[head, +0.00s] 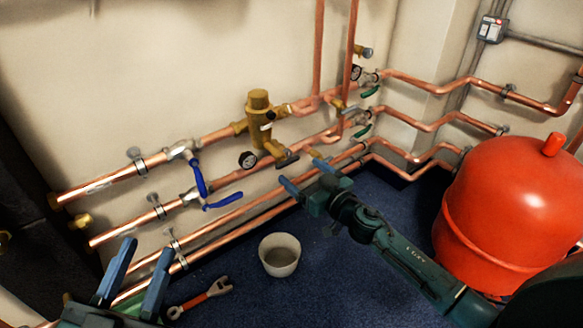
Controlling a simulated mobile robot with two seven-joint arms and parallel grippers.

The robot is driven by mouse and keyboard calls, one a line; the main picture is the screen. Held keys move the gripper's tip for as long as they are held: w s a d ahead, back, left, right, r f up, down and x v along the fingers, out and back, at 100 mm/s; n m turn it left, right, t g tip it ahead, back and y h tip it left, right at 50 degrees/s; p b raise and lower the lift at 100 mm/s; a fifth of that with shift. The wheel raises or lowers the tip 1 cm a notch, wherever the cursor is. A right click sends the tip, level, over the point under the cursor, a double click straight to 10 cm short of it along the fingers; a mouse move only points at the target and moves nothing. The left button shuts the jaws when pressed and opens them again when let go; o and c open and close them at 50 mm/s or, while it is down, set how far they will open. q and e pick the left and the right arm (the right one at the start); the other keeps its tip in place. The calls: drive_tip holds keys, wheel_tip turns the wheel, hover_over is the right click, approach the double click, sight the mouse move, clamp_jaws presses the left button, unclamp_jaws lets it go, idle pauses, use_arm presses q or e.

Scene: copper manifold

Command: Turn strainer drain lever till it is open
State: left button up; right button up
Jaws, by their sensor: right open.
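My left gripper (146,248) is open and empty at the lower left, far from the strainer.
Two blue-handled valves (200,180) sit left of the strainer, green-handled valves (362,131) to its right. A white bucket (280,254) and a red-handled wrench (200,298) are on the blue floor. A red tank (515,210) stands at the right.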

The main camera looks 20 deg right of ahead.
sight(290, 163)
drive_tip(key=b+x, duration=0.1)
drive_tip(key=x, duration=0.3)
drive_tip(key=shift+w+a, duration=0.15)
drive_tip(key=shift+w, duration=0.15)
drive_tip(key=shift+w+a, duration=0.1)
drive_tip(key=shift+w, duration=0.15)
use_arm(q)
drive_tip(key=shift+w+a+r+m+t+h, duration=0.1)
drive_tip(key=shift+w+r+m+t+h, duration=0.15)
drive_tip(key=shift+r+m+t+h, duration=0.55)
drive_tip(key=shift+r+g, duration=0.2)
drive_tip(key=shift+g, duration=0.1)
use_arm(e)
drive_tip(key=shift+c, duration=0.4)
use_arm(q)
drive_tip(key=shift+f, duration=0.1)
use_arm(e)
drive_tip(key=c, duration=0.9)
